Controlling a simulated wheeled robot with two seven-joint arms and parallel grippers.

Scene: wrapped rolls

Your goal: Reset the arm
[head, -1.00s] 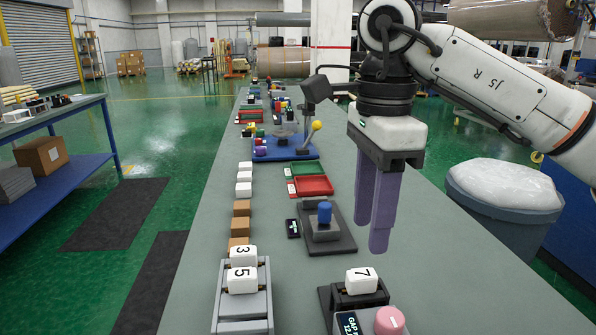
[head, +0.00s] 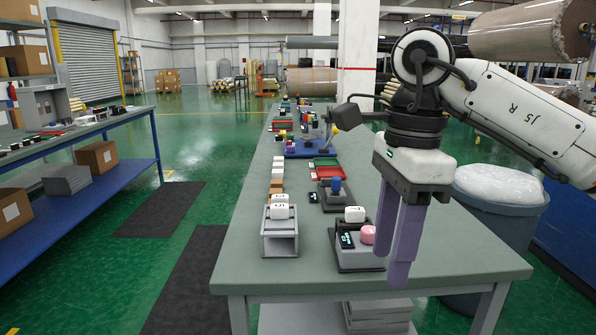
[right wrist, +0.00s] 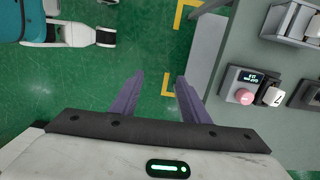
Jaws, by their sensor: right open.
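My right gripper (head: 400,240) hangs with its purple fingers pointing down, in front of the right side of the long grey-green table in the head view. The table edge lies to the right of the fingers in that view. My left gripper does not show in the head view.
The table (head: 420,259) carries a grey rack with white blocks (head: 280,242), a device with a pink knob (head: 367,235), and a red tray (head: 327,173). A large bin (head: 495,200) stands right of the table. A blue-shelved bench (head: 90,210) is at left.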

